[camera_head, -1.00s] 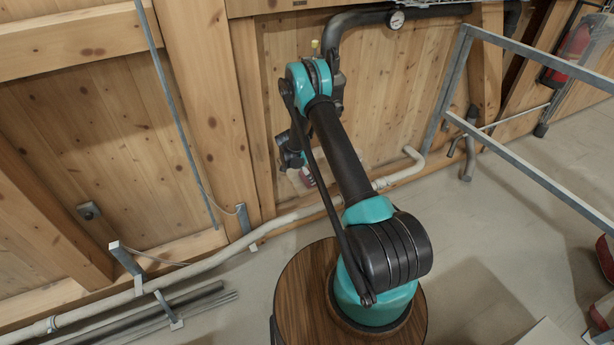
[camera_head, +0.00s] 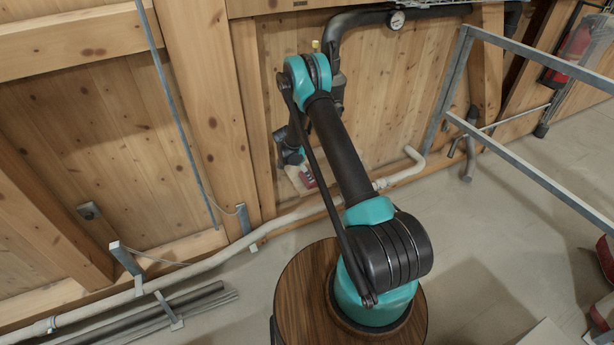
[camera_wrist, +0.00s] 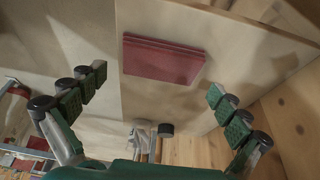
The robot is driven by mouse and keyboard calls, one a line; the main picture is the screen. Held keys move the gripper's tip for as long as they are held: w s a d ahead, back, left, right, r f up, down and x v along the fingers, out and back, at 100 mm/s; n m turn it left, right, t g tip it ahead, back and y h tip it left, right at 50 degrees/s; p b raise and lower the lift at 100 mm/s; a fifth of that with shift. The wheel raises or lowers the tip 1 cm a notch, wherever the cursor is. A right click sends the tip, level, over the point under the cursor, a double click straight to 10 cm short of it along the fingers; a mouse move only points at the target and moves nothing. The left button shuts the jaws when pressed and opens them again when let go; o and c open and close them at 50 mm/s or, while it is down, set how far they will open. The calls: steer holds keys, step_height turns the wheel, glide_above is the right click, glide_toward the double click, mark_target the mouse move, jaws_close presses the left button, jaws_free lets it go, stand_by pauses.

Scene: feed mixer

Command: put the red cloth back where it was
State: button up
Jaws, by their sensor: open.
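The red cloth (camera_wrist: 163,60) shows in the wrist view as a flat, folded rectangle lying on a pale, smooth surface (camera_wrist: 225,50). My gripper (camera_wrist: 157,102) is open. Its green-padded fingers stand wide apart, left and right of the cloth in the picture, with nothing between them. The cloth appears beyond the fingertips and apart from them. In the head view my arm hides most of the gripper; a small red patch with a pale edge (camera_head: 304,177) shows beside my wrist, and I cannot tell whether it is the cloth.
A wooden wall (camera_head: 110,130) stands behind my arm, with a pale pipe (camera_head: 200,262) along its foot. A metal rail (camera_head: 540,175) stands at the right, with a red extinguisher (camera_head: 577,45) beyond it. Open floor (camera_head: 490,270) lies at the lower right.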

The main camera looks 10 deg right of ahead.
steer(key=v, duration=0.9)
steer(key=s+d+r+n+t+y, duration=0.1)
steer(key=s+d+r+n, duration=0.25)
steer(key=s+r, duration=0.6)
steer(key=s+d+r+n+y, duration=0.1)
steer(key=s+d+r+n, duration=0.25)
steer(key=s+r, duration=0.6)
steer(key=s+d+r+n+t+y, duration=0.1)
steer(key=s+r+n, duration=0.1)
steer(key=s, duration=0.8)
steer(key=s+r+n+t+y, duration=0.1)
steer(key=s+n, duration=0.4)
steer(key=s, duration=0.6)
steer(key=shift+s+d+r, duration=0.25)
steer(key=shift+d+r, duration=0.15)
steer(key=shift+r, duration=0.3)
